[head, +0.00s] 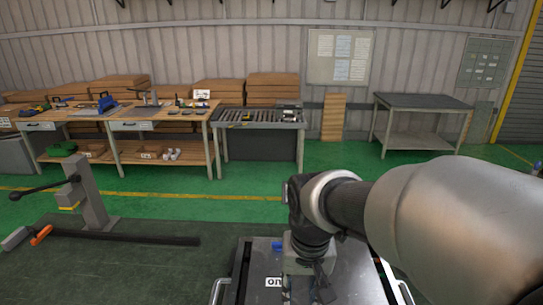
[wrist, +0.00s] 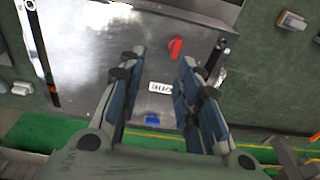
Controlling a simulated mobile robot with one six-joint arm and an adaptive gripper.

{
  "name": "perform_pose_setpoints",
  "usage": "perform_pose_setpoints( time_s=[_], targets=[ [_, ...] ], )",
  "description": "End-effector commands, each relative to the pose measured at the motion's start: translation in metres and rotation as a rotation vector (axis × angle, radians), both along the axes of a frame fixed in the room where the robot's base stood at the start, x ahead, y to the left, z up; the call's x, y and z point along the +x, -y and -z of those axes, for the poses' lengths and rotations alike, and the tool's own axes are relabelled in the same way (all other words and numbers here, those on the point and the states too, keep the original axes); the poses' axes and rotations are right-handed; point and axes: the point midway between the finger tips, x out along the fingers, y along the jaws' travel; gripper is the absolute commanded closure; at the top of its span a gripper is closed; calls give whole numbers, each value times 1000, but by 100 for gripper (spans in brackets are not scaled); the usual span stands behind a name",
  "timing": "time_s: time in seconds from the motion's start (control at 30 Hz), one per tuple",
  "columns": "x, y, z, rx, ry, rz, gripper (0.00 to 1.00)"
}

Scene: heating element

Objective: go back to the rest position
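My gripper (wrist: 160,65) is open in the wrist view. Its two blue-padded fingers stand apart, and I see nothing held between them. It points down over a grey metal top (wrist: 85,50). In the head view my arm reaches in from the right, and the gripper (head: 308,285) hangs low over the same metal top (head: 350,270). A small red piece (wrist: 176,48), a white lettered label (wrist: 161,87) and a small blue piece (wrist: 153,119) show in the gap between the fingers. I cannot tell the gripper's exact height.
A floor-standing grey post with a lever (head: 88,195) is at the left. A wooden workbench (head: 165,120), a roller table (head: 258,119) and a dark-topped table (head: 422,103) stand along the wall. Green floor (head: 340,165) between is clear.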

Motion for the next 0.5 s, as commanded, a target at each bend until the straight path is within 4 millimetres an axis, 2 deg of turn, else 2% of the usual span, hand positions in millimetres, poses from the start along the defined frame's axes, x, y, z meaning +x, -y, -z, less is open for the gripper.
perform_pose_setpoints(
  time_s=[0.1,0.2,0.4,0.5],
  targets=[
    [-35,27,-18,6,76,-2,68],
    [-66,44,-26,4,133,-7,68],
    [-117,69,-25,-12,230,-18,68],
    [-135,75,-21,-21,264,-23,68]
  ],
)
